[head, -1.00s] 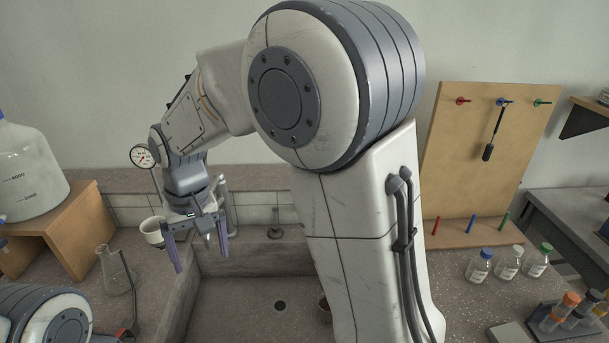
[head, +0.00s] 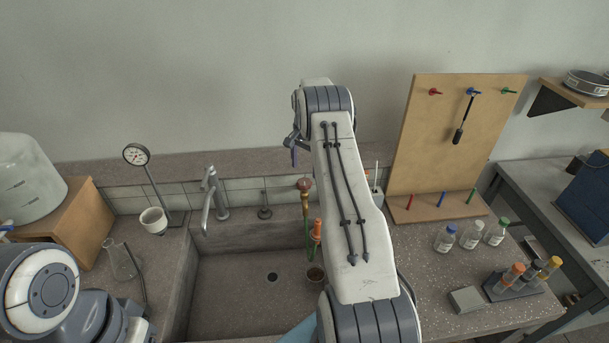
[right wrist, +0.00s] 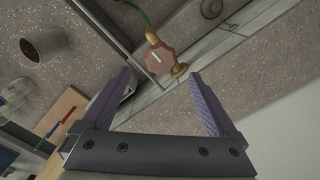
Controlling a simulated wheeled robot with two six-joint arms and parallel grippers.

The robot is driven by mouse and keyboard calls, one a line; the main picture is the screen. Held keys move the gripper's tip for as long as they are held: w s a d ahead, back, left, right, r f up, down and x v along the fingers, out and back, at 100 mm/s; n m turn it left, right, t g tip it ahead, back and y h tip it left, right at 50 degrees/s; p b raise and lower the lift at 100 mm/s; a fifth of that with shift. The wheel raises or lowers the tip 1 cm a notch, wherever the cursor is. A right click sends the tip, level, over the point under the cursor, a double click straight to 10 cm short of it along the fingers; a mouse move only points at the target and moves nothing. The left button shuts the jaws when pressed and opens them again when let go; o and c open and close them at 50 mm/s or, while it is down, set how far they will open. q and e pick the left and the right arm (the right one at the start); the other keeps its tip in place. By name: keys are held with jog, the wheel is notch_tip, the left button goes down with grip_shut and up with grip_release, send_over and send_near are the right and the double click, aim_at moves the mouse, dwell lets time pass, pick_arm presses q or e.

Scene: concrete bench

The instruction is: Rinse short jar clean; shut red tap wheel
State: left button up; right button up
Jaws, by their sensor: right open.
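The red tap wheel (head: 304,185) tops a brass tap at the sink's back right in the head view. In the right wrist view the wheel (right wrist: 159,58) lies just beyond and between my fingertips, apart from them. My right gripper (head: 294,155) is open and empty, partly hidden behind my arm; its purple fingers (right wrist: 158,75) are spread in the wrist view. A short jar (head: 316,274) with a dark reddish inside stands in the sink, close to my arm. I cannot tell whether it is clean. My left gripper is outside the head view.
The sink (head: 230,290) has a steel faucet (head: 214,195) at its back left. An orange-topped piece (head: 316,228) hangs below the red wheel. A pegboard (head: 440,140) and bottles (head: 471,235) stand right.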

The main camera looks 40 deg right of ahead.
aim_at(304, 181)
notch_tip(304, 181, down, 6)
jog(key=shift+r+p, duration=0.1)
jog(key=shift+p, duration=0.85)
jog(key=c, duration=1.3)
jog(key=shift+f+n+b, duration=0.2)
jog(key=shift+n+b, duration=0.6)
jog(key=shift+b, duration=0.35)
jog(key=shift+c, duration=0.2)
jog(key=n+b, duration=0.2)
jog(key=shift+b, duration=0.3)
jog(key=n+b, duration=0.1)
jog(key=n, duration=0.2)
jog(key=shift+b, duration=0.4)
jog(key=n+b, duration=0.1)
jog(key=n, duration=0.3)
jog(key=shift+r+n+b, duration=0.15)
jog(key=shift+n+b, duration=0.15)
jog(key=shift+b, duration=0.1)
pick_arm(q)
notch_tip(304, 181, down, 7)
jog(key=shift+b, duration=0.45)
pick_arm(e)
jog(key=n, duration=0.4)
jog(key=shift+n, duration=0.4)
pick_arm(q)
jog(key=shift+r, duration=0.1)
pick_arm(e)
jog(key=shift+r, duration=0.1)
